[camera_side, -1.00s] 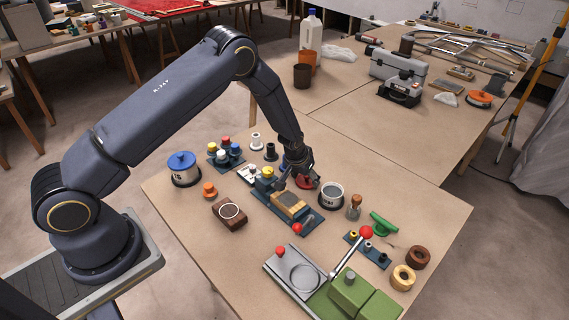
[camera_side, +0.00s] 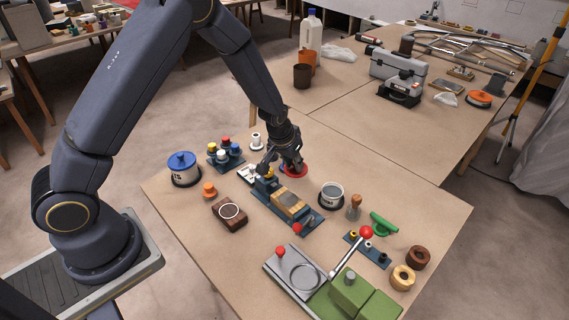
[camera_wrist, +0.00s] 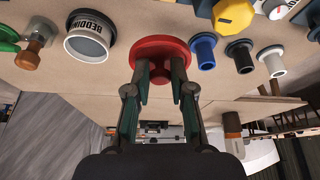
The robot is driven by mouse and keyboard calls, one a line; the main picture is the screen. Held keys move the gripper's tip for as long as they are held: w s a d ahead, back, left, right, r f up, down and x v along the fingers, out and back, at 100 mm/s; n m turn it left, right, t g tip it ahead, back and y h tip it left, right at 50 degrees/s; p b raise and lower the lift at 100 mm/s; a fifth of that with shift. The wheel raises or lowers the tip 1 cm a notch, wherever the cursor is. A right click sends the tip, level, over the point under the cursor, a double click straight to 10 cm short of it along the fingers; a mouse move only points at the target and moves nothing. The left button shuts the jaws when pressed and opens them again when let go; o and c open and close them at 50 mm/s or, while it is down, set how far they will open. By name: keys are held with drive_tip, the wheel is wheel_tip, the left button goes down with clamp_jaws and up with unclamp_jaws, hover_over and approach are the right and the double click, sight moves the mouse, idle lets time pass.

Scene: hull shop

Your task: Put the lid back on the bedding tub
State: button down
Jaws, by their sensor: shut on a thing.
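A red round lid (camera_side: 299,172) is in my gripper (camera_side: 289,166). In the wrist view the fingers (camera_wrist: 160,68) are shut on the knob under the lid's wide disc (camera_wrist: 160,45). The bedding tub (camera_side: 331,194) is a white, open-topped pot on a dark base, to the right of and nearer than the lid in the side view. In the wrist view the tub (camera_wrist: 88,42) shows its "BEDDING" label at the left, apart from the lid. How high the lid is above the table is hard to tell.
A blue-lidded pot (camera_side: 183,165) stands at the left. A blue fixture with a wooden block (camera_side: 289,202) lies in front of my gripper. A wooden-handled tool (camera_side: 354,208) stands close to the tub. A green press (camera_side: 350,295) occupies the front.

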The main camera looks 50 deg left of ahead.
drive_tip(key=s+r, duration=0.3)
drive_tip(key=s, duration=0.5)
drive_tip(key=w+d+r, duration=0.1)
drive_tip(key=w+d, duration=0.7)
drive_tip(key=w, duration=0.4)
drive_tip(key=shift+w+d+f, duration=0.15)
drive_tip(key=shift+d+f, duration=0.25)
drive_tip(key=shift+f, duration=0.8)
drive_tip(key=shift+w+d+f, duration=0.1)
drive_tip(key=shift+d+f, duration=0.35)
drive_tip(key=shift+f, duration=0.8)
drive_tip(key=shift+w+d+f, duration=0.15)
drive_tip(key=shift+d+f, duration=0.25)
drive_tip(key=shift+f, duration=0.8)
drive_tip(key=shift+f, duration=0.15)
drive_tip(key=c, duration=0.9)
unclamp_jaws()
